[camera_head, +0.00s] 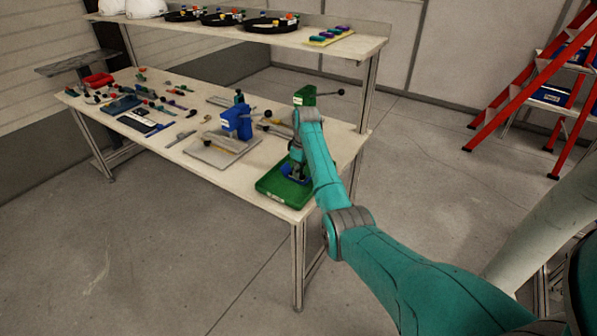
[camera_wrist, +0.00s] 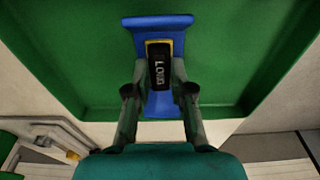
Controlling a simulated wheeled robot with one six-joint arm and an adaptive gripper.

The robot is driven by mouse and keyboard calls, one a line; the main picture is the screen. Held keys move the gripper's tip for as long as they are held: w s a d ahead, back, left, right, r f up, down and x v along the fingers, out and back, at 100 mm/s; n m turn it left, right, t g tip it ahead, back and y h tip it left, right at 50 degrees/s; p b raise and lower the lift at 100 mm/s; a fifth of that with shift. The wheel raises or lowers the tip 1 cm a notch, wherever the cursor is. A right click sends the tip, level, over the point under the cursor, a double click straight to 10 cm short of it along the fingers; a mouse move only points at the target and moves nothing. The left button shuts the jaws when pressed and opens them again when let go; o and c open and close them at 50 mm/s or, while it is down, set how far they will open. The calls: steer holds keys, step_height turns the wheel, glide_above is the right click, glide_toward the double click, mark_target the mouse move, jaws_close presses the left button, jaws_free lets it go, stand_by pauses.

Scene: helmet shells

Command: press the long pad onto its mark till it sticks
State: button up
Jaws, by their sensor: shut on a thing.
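The long pad (camera_wrist: 161,72) is a small black block lettered "LONG". It is between the two fingers of my gripper (camera_wrist: 159,78), which is shut on it in the wrist view. The pad lies over a yellow-edged mark (camera_wrist: 151,43) on a blue piece (camera_wrist: 158,24). Whether pad and mark touch, I cannot tell. The blue piece is in a green tray (camera_wrist: 75,60). In the head view the green tray (camera_head: 266,187) is at the table's near right corner, and my arm hides the pad.
A blue press (camera_head: 237,122) on a grey plate stands left of the green tray. A green press head with a black lever (camera_head: 305,95) is behind my wrist. Tools and small parts crowd the table's left. A shelf (camera_head: 250,36) runs above the back. A red ladder (camera_head: 530,80) stands right.

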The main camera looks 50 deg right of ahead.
steer(key=shift+f, duration=0.15)
steer(key=o, duration=0.8)
step_height(320, 180, up, 12)
steer(key=s, duration=0.1)
steer(key=shift+s, duration=0.25)
